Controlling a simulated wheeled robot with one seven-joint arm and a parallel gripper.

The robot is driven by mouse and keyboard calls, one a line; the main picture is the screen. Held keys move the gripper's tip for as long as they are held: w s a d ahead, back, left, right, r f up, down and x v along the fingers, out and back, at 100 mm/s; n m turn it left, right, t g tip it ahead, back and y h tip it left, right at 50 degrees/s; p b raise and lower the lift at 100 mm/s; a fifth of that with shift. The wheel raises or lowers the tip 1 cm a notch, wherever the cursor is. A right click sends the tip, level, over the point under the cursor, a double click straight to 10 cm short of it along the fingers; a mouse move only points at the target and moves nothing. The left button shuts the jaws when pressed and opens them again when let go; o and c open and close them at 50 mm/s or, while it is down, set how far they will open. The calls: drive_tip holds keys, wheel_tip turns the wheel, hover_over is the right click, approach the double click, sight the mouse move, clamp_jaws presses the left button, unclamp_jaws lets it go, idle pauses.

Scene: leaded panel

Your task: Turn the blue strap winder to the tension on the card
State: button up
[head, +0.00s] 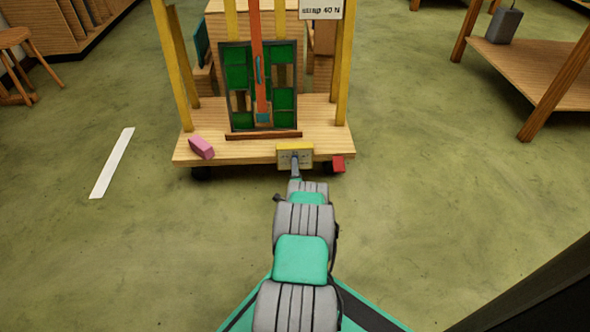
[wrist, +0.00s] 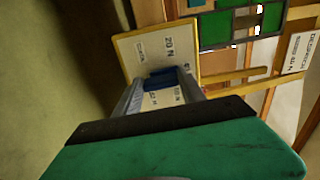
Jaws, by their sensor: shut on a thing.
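The blue strap winder (wrist: 161,78) shows in the wrist view between the two fingers of my gripper (wrist: 159,91), which are shut on it. It stands on a pale dial plate (wrist: 137,49) with a yellow rim. "20 N" is readable on the plate; other marks are partly hidden by the fingers. In the head view the plate (head: 296,149) is on the cart's front edge, and my gripper (head: 295,168) covers the winder. The card (head: 320,10) hangs at the top and reads 40 N; it also shows in the wrist view (wrist: 301,52). I cannot tell the winder's setting.
A green leaded panel (head: 237,72) stands on the wooden cart (head: 230,151), with an orange-red strap (head: 259,45) down its front. A pink block (head: 201,147) lies at the cart's left. A red piece (head: 338,163) juts from the front edge.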

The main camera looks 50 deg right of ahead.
drive_tip(key=shift+w+a, duration=0.1)
idle(0.4)
drive_tip(key=o, duration=1.1)
drive_tip(key=shift+o, duration=1.3)
drive_tip(key=p+v, duration=0.4)
drive_tip(key=v, duration=0.4)
